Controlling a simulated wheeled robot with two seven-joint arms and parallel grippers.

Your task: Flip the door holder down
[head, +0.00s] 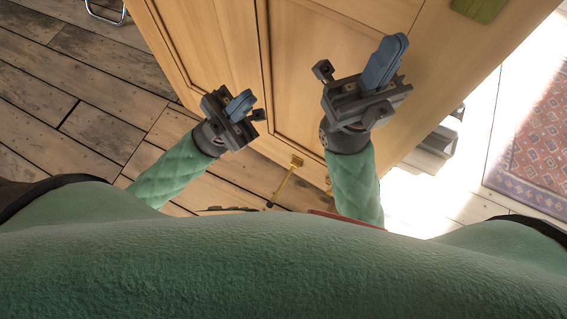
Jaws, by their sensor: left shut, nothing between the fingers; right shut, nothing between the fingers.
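The door holder (284,182) is a small brass-yellow bar with a dark tip, low at the bottom edge of the wooden door (305,75). It slants down and left toward the floor; whether its tip touches the floor I cannot tell. My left gripper (240,103) is shut and empty, in front of the door, up and left of the holder. My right gripper (386,62) is shut and empty, in front of the door's right part, up and right of the holder. Both are apart from the holder. My body hides the area below it.
A green plate (480,8) is on the door at the top right. A grey stepped object (440,140) stands right of the door. A patterned rug (535,150) lies in bright light at the far right.

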